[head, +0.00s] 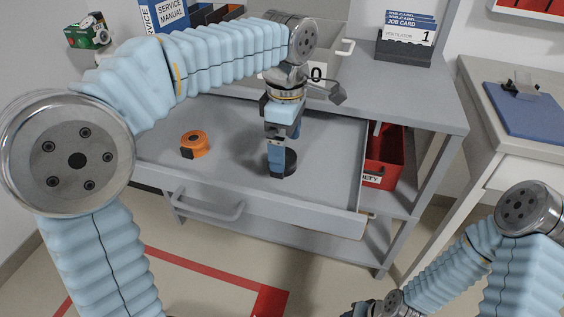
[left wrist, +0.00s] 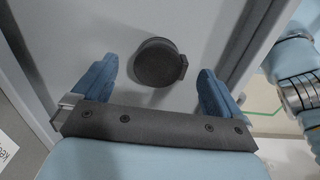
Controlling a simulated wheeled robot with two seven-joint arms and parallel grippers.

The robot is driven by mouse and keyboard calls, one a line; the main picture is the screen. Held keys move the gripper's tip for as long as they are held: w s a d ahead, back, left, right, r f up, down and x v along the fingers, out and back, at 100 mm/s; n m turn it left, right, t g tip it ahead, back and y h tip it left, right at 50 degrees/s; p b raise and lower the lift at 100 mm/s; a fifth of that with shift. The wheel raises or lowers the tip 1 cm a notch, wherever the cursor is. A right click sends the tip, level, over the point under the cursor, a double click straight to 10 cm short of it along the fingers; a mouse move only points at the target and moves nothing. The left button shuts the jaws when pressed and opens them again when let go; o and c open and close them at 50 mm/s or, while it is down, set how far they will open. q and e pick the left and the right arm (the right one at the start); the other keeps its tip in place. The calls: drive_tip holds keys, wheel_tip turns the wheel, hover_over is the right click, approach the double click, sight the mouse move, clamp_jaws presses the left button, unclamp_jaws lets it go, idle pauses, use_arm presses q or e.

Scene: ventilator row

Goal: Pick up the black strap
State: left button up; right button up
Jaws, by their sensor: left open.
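The black strap (head: 291,162) is a dark round roll lying in the open grey drawer. It also shows in the left wrist view (left wrist: 156,64), with a small tab on its right side. My left gripper (head: 277,171) points down at the strap and partly hides it in the head view. In the left wrist view its blue fingers stand apart, one to each side of the strap, with gaps between. My right gripper (head: 358,309) is only partly in view at the bottom edge, and its fingers cannot be made out.
An orange roll (head: 194,144) lies in the drawer (head: 235,177), left of the strap. The drawer walls surround both. A red bin (head: 384,160) stands on the shelf to the right. A job card holder (head: 404,48) stands on the worktop.

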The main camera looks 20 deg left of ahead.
sight(291, 156)
use_arm(q)
drive_tip(key=f, duration=0.4)
drive_tip(key=shift+s+a, duration=0.1)
drive_tip(key=shift+a, duration=0.3)
drive_tip(key=c, duration=1.1)
drive_tip(key=shift+r, duration=0.1)
